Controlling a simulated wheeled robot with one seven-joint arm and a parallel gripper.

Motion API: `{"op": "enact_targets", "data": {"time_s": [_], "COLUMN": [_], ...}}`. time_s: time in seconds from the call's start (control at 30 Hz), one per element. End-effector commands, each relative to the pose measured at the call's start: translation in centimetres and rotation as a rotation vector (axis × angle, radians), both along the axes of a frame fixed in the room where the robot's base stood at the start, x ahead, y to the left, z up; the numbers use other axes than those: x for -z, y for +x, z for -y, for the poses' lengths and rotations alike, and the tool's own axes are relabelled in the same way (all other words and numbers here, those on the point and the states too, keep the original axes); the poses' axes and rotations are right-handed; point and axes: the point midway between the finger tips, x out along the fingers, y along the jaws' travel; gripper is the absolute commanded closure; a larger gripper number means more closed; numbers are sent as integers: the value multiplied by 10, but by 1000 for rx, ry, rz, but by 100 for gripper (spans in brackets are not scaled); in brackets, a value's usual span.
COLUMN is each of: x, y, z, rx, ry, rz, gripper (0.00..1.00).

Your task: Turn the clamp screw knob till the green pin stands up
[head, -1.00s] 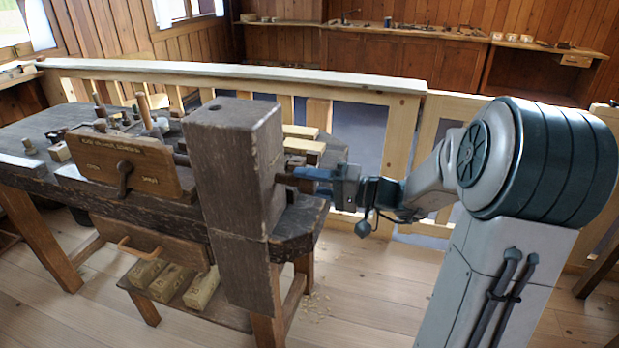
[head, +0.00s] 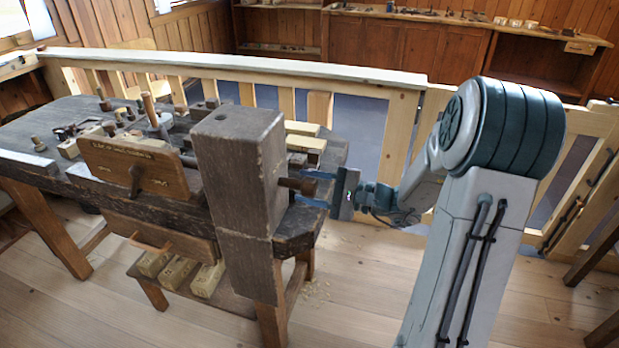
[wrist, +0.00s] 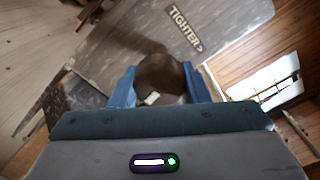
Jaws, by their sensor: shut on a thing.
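The clamp screw knob (head: 298,184) is a brown wooden piece sticking out of the right side of a big dark wooden block (head: 240,165). In the wrist view the knob (wrist: 160,76) sits between my gripper's two blue fingers, with a small pale mark at its lower edge. My gripper (head: 315,188) is shut on the knob, one finger above it and one below it in the head view. The word "TIGHTER>" (wrist: 185,28) is on the block face beside the knob. I cannot make out a green pin in either view.
The block is part of a dark workbench (head: 40,125) holding small tools and pegs. A wooden board with a handle (head: 135,168) stands left of the block. Pale wood blocks (head: 178,270) lie on a low shelf. A wooden railing (head: 230,65) runs behind.

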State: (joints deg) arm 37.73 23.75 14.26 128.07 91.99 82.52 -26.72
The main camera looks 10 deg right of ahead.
Motion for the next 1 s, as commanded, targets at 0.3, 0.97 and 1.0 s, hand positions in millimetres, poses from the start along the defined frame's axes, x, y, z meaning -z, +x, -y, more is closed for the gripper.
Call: {"op": "enact_targets", "data": {"time_s": [0.3, 0.97, 1.0], "x": [-2, 2, 3], "y": [-2, -3, -3], "z": [3, 1, 1], "rx": [8, 8, 8], "ry": [150, 397, 404], "rz": [-269, -699, -711], "gripper": [81, 81, 81]}}
